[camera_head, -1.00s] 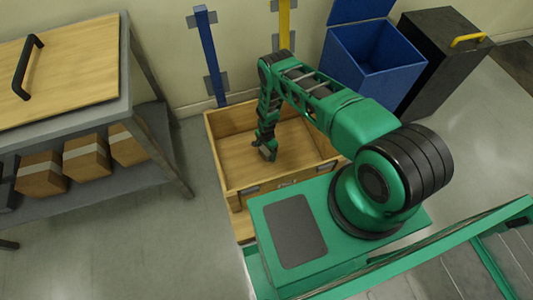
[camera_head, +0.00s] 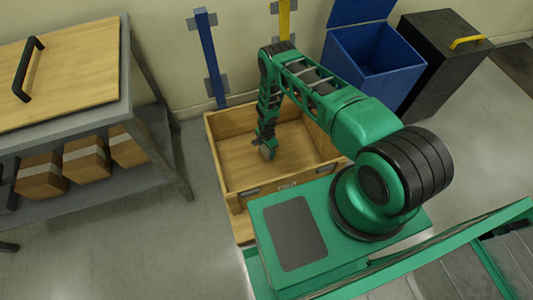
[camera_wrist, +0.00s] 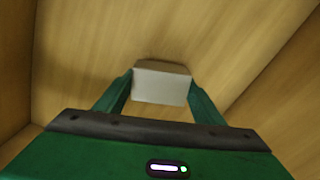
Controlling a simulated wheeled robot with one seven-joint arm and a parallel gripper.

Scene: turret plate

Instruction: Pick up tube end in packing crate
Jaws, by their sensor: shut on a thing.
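The tube end (camera_wrist: 161,84) is a pale grey-white block-like piece between my gripper's two green fingers in the wrist view. My gripper (camera_wrist: 160,92) is shut on it, with a finger against each side. In the head view my gripper (camera_head: 267,150) is inside the wooden packing crate (camera_head: 225,135), over its floor; the tube end is too small to make out clearly there. The crate's wooden floor and walls fill the wrist view (camera_wrist: 85,60). I cannot tell whether the tube end touches the crate floor.
A blue open bin (camera_head: 372,60) and a dark bin with a yellow handle (camera_head: 440,65) stand behind to the right. A blue post (camera_head: 209,60) stands behind the crate. A workbench (camera_head: 125,100) with cardboard boxes (camera_head: 87,158) on its lower shelf is at left.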

